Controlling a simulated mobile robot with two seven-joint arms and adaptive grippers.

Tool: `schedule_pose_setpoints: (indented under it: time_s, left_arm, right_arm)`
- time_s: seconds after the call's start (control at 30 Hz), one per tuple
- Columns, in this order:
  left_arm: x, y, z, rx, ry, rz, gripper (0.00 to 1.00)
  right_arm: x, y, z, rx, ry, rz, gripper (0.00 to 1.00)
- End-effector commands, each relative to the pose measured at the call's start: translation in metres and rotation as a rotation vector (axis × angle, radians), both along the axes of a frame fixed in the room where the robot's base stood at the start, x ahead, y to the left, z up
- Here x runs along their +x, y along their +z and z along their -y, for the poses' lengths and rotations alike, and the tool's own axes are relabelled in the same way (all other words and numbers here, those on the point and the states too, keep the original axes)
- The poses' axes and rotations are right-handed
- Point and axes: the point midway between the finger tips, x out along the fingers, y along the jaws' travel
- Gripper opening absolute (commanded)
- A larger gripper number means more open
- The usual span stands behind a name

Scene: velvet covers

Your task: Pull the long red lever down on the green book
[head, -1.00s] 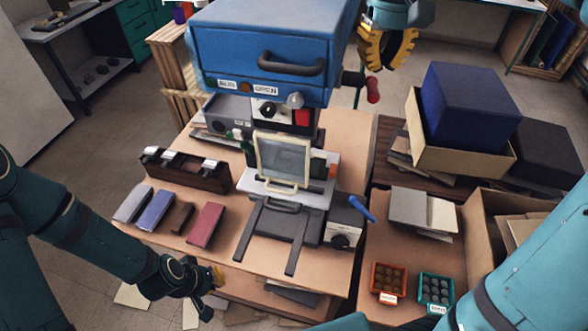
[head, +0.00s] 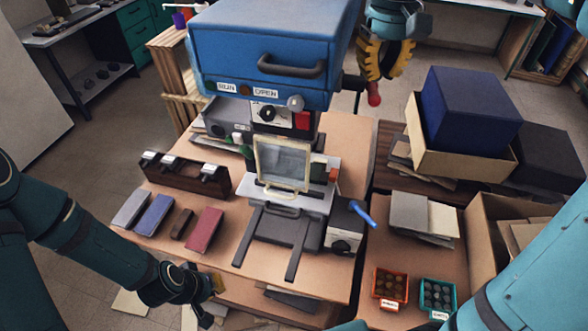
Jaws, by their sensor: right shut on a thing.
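The blue stamping press (head: 262,45) stands on the wooden bench. A lever with a red grip end (head: 374,95) sticks out from its right side. My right gripper (head: 372,62), with yellow-and-black fingers, is at the lever just above the visible red end and is shut on it; the fingers hide part of it. A framed guard pane (head: 283,163) stands under the press head. No green book can be made out clearly; the area behind the pane is hard to read. My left gripper (head: 212,290) is low at the bench's front edge, away from the press; its fingers are unclear.
Several coloured covers, including a red one (head: 204,230), lie left of the press by a dark wooden rack (head: 186,174). A control box with a blue handle (head: 360,213) is on the right. Beyond are a navy box (head: 470,107) and small trays (head: 391,287).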

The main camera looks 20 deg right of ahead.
Motion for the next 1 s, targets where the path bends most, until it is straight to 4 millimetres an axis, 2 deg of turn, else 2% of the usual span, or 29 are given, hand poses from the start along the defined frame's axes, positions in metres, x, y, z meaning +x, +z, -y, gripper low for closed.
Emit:
schedule_pose_setpoints:
  time_s: [0.57,1.0]
  left_arm:
    - [0.0,0.0,0.0,0.0,0.0,0.0,0.0]
    - [0.0,-0.008,0.0,0.0,0.0,0.0,0.0]
  right_arm:
    - [0.0,0.0,0.0,0.0,0.0,0.0,0.0]
    - [0.0,-0.011,0.0,0.0,0.0,-0.001,0.0]
